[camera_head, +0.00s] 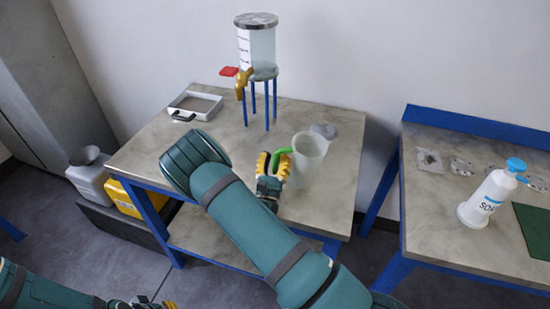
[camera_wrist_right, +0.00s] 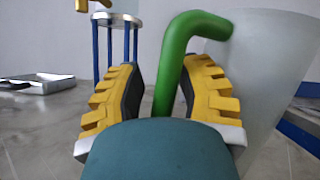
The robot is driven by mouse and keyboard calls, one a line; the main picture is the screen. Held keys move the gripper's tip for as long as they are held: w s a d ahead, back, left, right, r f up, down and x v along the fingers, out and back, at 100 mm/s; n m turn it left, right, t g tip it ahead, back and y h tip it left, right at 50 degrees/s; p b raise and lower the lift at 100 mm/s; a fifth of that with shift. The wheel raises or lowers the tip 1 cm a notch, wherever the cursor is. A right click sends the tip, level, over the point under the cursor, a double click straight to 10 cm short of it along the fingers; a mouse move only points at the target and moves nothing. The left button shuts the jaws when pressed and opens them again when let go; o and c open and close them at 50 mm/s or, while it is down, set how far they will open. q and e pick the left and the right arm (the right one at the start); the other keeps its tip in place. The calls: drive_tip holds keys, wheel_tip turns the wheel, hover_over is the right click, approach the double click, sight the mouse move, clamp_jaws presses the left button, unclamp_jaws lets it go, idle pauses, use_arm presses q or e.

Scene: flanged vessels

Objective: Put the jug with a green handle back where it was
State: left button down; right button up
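The translucent jug (camera_head: 308,158) with a green handle (camera_head: 282,152) appears to stand upright on the grey table, its handle pointing left. My right gripper (camera_head: 272,162) is at the handle. In the right wrist view, the green handle (camera_wrist_right: 172,70) passes between the two yellow fingers (camera_wrist_right: 163,70), close to the right finger with a gap to the left one. The gripper looks open around it. The jug wall (camera_wrist_right: 262,70) rises on the right of that view. My left gripper (camera_head: 140,304) is at the bottom edge, partly cut off; its opening is unclear.
A clear tank (camera_head: 257,48) with a gold tap stands on blue legs behind the jug. A grey disc (camera_head: 323,130) lies behind the jug, and a metal tray (camera_head: 195,105) at the back left. A soap bottle (camera_head: 488,197) stands on the right table (camera_head: 430,235).

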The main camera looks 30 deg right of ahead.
drive_tip(key=shift+s+f, duration=0.1)
drive_tip(key=shift+f, duration=0.25)
drive_tip(key=shift+r, duration=0.25)
drive_tip(key=shift+a+p, duration=0.1)
drive_tip(key=shift+p, duration=0.2)
drive_tip(key=s+a, duration=0.9)
drive_tip(key=s, duration=0.1)
drive_tip(key=shift+s+a+f, duration=0.2)
drive_tip(key=shift+a+f, duration=0.1)
drive_tip(key=shift+a, duration=0.05)
